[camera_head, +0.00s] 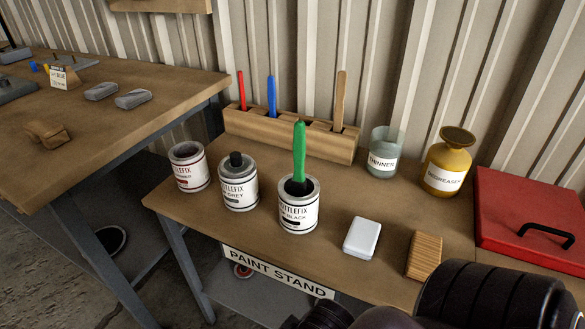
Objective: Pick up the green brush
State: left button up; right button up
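The green brush (299,152) stands nearly upright with its bristle end down in an open paint can labelled black (299,212). Its handle sticks up above the rim; the bristles are hidden inside the can. The can stands on the wooden paint stand (200,222), near its front edge. Neither gripper can be made out; only dark links of my arm show at the lower right, well apart from the brush.
A wooden rack (345,148) behind holds red, blue and wooden handles. A grey can (239,190) and another can (190,170) stand left. A thinner jar (383,160), degreaser bottle (449,178), white block (361,236), wooden block (424,254) and red case (525,205) are right.

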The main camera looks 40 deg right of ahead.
aim_at(299, 184)
jog(key=i+j+z, duration=0.1)
jog(key=z, duration=0.25)
jog(key=i+j+z, duration=0.2)
jog(key=z, duration=0.2)
jog(key=i+z, duration=0.1)
jog(key=z, duration=0.9)
